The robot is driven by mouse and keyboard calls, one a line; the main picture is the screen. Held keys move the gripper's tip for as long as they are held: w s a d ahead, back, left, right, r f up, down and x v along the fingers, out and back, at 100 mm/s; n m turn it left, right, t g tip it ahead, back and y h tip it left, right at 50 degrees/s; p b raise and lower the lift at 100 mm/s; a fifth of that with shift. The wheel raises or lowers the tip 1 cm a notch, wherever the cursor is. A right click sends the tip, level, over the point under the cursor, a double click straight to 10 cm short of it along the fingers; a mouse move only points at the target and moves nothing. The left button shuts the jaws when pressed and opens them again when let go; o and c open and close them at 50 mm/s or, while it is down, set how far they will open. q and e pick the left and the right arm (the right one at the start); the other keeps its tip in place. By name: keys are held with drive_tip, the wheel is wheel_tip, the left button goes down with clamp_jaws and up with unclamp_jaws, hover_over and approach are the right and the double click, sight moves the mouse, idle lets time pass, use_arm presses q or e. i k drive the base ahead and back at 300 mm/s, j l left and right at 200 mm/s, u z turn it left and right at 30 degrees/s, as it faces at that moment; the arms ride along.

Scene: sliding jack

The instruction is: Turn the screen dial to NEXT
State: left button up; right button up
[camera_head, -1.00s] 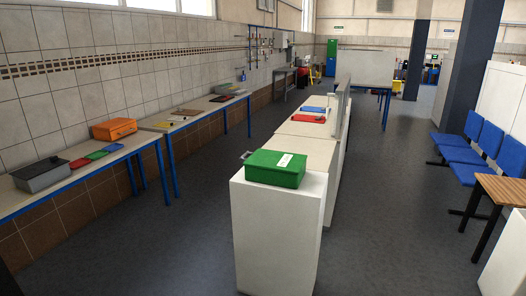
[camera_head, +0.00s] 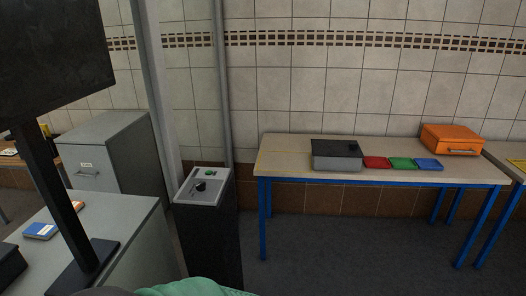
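A dark pedestal (camera_head: 211,235) with a grey sloped top (camera_head: 214,180) stands left of centre, by the tiled wall. A black knob (camera_head: 199,187) sits on that top, with a small green piece (camera_head: 210,173) behind it. The knob looks like a dial; its markings are too small to read, so I cannot tell where it points. A large dark screen (camera_head: 50,45) on a black stand (camera_head: 62,200) is at the left, seen at an angle, and I cannot read anything on it. Neither of my grippers is in view.
The screen's stand rests on a grey desk (camera_head: 135,225) with a blue box (camera_head: 40,231). A grey cabinet (camera_head: 110,165) is behind it. A blue-legged table (camera_head: 290,155) at the right holds a grey box, coloured pads and an orange case (camera_head: 452,139). The floor before it is clear.

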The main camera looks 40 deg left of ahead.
sight(201, 187)
drive_tip(key=i+j+u, duration=0.2)
drive_tip(key=i, duration=0.4)
drive_tip(key=i+l+u, duration=0.1)
drive_tip(key=i+u, duration=0.15)
drive_tip(key=i, duration=0.35)
drive_tip(key=i+l+u, duration=0.2)
drive_tip(key=i, duration=0.45)
drive_tip(key=i+l+u, duration=0.1)
drive_tip(key=i+u, duration=0.15)
drive_tip(key=i, duration=0.35)
